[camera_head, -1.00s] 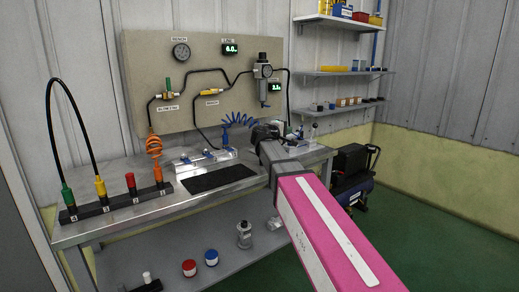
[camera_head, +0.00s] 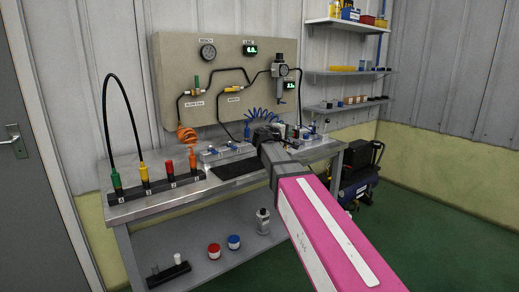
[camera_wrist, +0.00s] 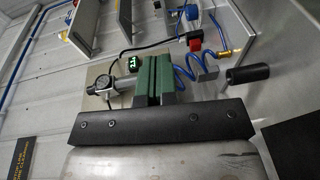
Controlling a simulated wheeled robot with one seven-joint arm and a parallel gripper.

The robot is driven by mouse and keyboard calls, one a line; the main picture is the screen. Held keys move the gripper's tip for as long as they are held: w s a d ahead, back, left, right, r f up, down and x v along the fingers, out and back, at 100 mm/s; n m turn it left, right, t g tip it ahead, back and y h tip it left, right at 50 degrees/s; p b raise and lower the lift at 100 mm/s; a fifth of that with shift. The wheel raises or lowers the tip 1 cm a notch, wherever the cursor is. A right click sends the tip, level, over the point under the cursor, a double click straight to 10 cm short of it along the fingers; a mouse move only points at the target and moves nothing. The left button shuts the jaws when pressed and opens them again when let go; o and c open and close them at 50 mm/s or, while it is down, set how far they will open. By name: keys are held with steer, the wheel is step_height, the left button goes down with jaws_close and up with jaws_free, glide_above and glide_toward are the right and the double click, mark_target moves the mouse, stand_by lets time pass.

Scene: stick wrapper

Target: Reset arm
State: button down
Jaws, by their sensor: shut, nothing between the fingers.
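My arm (camera_head: 325,235) with its pink and white link reaches over the steel bench (camera_head: 160,202) in the head view. My gripper (camera_head: 262,132) is a dark shape at its end, partly hidden by the arm, near the blue coiled hose. In the wrist view my gripper (camera_wrist: 155,82) shows green fingers closed together in front of a black bar, with nothing held. Behind them are the blue coiled hose (camera_wrist: 205,68), a regulator with a gauge (camera_wrist: 105,92) and a green-lit display (camera_wrist: 131,58).
A rack (camera_head: 155,190) with coloured connectors and a black hose loop stands at the bench's left. A blue and black compressor (camera_head: 358,185) stands right of the bench. Green floor (camera_head: 440,225) is open at right.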

steer(key=s+d+f+m+g+y, duration=0.2)
steer(key=s+d+f, duration=0.15)
steer(key=f, duration=0.55)
steer(key=s+d+f+m+g+y, duration=0.1)
steer(key=s+d+f+g, duration=0.15)
steer(key=s+f, duration=0.4)
steer(key=s+d+f+m+g+y, duration=0.2)
steer(key=f+g, duration=0.1)
steer(key=f, duration=0.8)
steer(key=s+a+f+m+g+y, duration=0.1)
steer(key=s+f+m+g+y, duration=0.3)
steer(key=s+f, duration=1.1)
steer(key=s+g+y, duration=0.1)
steer(key=y, duration=0.1)
steer(key=shift+s+a+y, duration=0.3)
steer(key=shift+a, duration=0.05)
